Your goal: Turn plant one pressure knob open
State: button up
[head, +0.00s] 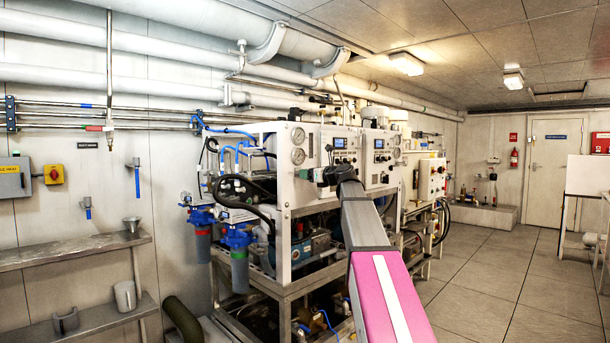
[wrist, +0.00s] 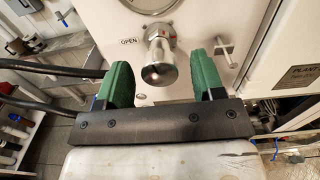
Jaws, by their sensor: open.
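My gripper (wrist: 165,75) has two green fingers, spread open, one on each side of the knob. I see a gap on both sides, wider on the right. In the head view, my gripper (head: 328,176) is at the front panel of the nearer plant unit (head: 340,140). There the arm and gripper hide the knob.
A T-shaped metal handle (wrist: 226,52) sticks out right of the knob. A round gauge (wrist: 150,5) is above it. Dark hoses (wrist: 45,68) run at the left of the wrist view. Blue filter housings (head: 239,260) hang at the unit's left. Open floor (head: 490,270) lies to the right.

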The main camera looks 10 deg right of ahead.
jog(key=shift+x, duration=1.5)
jog(key=c, duration=0.9)
jog(key=shift+n, duration=0.3)
